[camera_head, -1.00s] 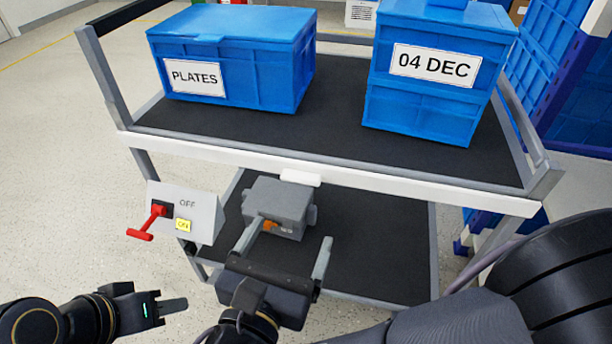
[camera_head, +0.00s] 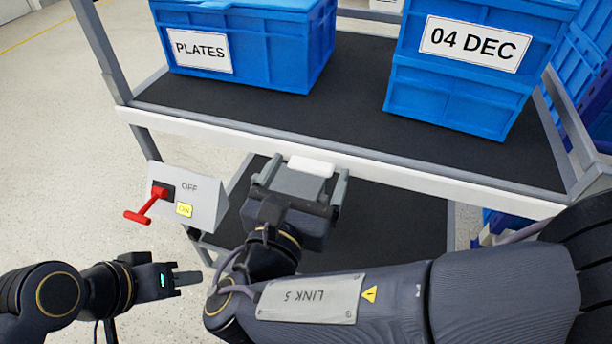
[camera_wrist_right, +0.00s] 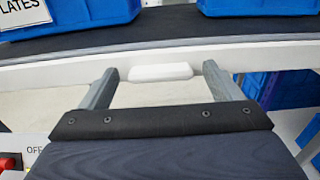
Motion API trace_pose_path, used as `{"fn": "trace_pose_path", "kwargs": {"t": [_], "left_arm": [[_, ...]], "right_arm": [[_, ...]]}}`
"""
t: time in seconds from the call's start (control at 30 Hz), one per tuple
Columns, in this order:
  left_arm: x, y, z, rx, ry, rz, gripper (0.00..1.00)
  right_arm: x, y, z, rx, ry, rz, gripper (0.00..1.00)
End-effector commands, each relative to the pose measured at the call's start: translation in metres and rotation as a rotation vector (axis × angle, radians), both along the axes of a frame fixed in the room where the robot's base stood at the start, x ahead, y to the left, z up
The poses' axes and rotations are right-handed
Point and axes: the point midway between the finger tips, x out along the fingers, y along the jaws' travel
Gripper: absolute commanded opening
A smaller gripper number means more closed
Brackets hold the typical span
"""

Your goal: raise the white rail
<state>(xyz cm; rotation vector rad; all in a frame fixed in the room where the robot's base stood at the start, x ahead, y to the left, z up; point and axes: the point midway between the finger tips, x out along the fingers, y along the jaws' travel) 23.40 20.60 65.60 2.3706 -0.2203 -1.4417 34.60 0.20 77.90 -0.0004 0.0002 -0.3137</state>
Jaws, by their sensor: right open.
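The white rail (camera_head: 420,179) runs along the front edge of the cart's upper shelf, and it also crosses the right wrist view (camera_wrist_right: 270,55). A small white block (camera_head: 311,166) sits on its front near the middle; it shows in the right wrist view too (camera_wrist_right: 161,72). My right gripper (camera_head: 305,177) is open, its fingers pointing at the rail on either side of the block; whether they touch the rail cannot be told. My left gripper (camera_head: 188,278) is low at the left, away from the cart, seen edge-on.
A blue PLATES crate (camera_head: 260,70) and a blue 04 DEC crate (camera_head: 465,95) stand on the upper shelf. A grey panel (camera_head: 207,193) marked OFF and ON, with a red lever (camera_head: 147,206), is left of my right gripper. The lower shelf (camera_head: 400,222) is partly hidden.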

Motion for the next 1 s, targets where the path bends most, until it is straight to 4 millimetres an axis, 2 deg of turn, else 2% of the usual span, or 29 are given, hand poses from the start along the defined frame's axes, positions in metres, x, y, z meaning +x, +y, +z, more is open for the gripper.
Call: {"fn": "trace_pose_path", "kwargs": {"t": [0.2,0.23,0.7,0.87,1.0], "left_arm": [[0.0,0.0,0.0,0.0,0.0,0.0,0.36],[0.0,0.0,0.0,0.0,0.0,0.0,0.36],[0.0,0.0,0.0,0.0,0.0,0.0,0.36],[0.0,0.0,0.006,0.0,0.0,0.0,0.36],[0.0,0.0,0.025,0.0,0.0,0.0,0.36]], "right_arm": [[0.001,0.0,0.0,0.0,0.0,0.0,0.85],[0.001,0.0,0.0,0.0,0.0,0.0,0.83],[0.0,0.0,0.0,0.0,0.0,-0.001,0.23],[0.0,0.0,0.005,-0.001,0.0,-0.001,0.22],[0.0,0.0,0.022,-0.001,0.0,-0.001,0.22]]}}
